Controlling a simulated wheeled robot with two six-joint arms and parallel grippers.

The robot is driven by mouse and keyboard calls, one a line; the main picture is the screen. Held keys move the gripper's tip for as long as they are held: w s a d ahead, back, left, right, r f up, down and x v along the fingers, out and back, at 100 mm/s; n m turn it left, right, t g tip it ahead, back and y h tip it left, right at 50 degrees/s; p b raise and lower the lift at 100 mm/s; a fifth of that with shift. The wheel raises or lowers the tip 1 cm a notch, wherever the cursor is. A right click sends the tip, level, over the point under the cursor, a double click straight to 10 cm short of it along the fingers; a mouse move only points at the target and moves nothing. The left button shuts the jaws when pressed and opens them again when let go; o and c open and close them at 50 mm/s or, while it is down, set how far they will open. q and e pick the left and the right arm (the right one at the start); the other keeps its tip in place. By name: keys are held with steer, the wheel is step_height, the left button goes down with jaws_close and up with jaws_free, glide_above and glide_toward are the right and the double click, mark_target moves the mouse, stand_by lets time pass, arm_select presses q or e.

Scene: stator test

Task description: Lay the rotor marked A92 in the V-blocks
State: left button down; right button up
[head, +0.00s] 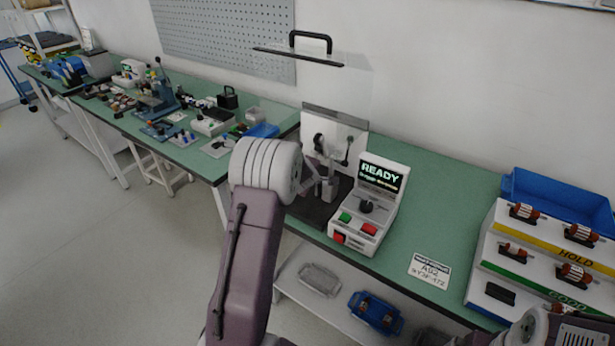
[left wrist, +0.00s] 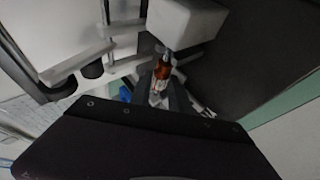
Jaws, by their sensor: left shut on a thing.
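My left arm rises from the bottom of the head view, and its wrist hides most of the left gripper (head: 318,187), which is at the test station. In the left wrist view the left gripper (left wrist: 168,98) is shut on a rotor (left wrist: 161,72) with copper-coloured windings and a pale band; its marking is not readable. A pale block (left wrist: 185,22) is just beyond the rotor. The V-blocks cannot be made out clearly, nor whether the rotor touches them. A card marked A92 (head: 430,270) lies on the bench. My right gripper is out of view.
The station's clear cover is raised, with a black handle (head: 310,42) on top. A control box (head: 372,205) reading READY stands right of the station. A rack (head: 530,270) marked HOLD and GOOD carries several rotors, before a blue bin (head: 555,190).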

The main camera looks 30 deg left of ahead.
arm_select(q)
steer(key=c, duration=1.1)
jaws_free()
steer(key=shift+c, duration=0.2)
steer(key=p+v, duration=0.1)
steer(key=v, duration=0.8)
steer(key=shift+p, duration=0.3)
